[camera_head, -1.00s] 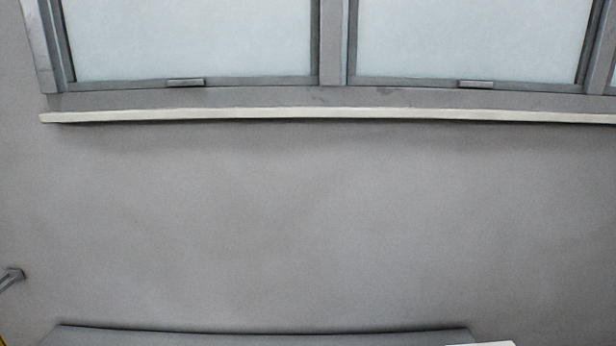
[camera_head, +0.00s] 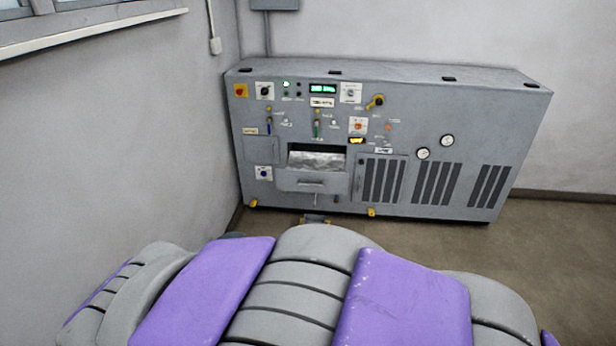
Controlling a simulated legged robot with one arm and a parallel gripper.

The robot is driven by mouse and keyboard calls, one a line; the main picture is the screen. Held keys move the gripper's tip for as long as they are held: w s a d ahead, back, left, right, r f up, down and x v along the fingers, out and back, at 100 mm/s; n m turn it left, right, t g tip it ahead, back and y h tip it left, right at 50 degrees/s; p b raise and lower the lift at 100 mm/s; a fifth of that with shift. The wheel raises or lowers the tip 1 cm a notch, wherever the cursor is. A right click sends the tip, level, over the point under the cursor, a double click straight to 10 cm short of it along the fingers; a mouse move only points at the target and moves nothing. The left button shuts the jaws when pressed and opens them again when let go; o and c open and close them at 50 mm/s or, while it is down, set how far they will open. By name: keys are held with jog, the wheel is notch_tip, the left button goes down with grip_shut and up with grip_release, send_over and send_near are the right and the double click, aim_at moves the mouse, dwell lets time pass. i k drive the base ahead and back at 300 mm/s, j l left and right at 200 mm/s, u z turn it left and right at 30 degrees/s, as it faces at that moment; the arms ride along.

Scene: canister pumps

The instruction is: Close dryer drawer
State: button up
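The dryer is a grey cabinet (camera_head: 470,115) standing against the far wall, with knobs, labels, small lit displays and vents on its front. Its drawer (camera_head: 313,181) is low on the left part of the front. The drawer stands pulled out, and crinkled silvery material (camera_head: 317,160) shows in the opening above its front panel. A handle shows on the drawer front.
Large grey and purple rounded segments fill the bottom foreground and hide the near floor. A small dark item (camera_head: 315,219) lies low in front of the dryer, too small to tell. Brown floor (camera_head: 560,235) is clear at right. A wall (camera_head: 110,130) runs along the left.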

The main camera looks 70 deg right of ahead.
aim_at(318, 172)
jog(key=l+z, duration=0.1)
jog(key=z, duration=2.2)
jog(key=i+l+u, duration=0.1)
jog(key=i+l, duration=0.4)
jog(key=i+l+u, duration=0.1)
jog(key=i+l, duration=0.35)
jog(key=i+l+u, duration=0.1)
jog(key=i+l, duration=0.35)
jog(key=l, duration=0.2)
jog(key=i+l+u, duration=0.1)
jog(key=i+l, duration=0.35)
jog(key=l, duration=0.1)
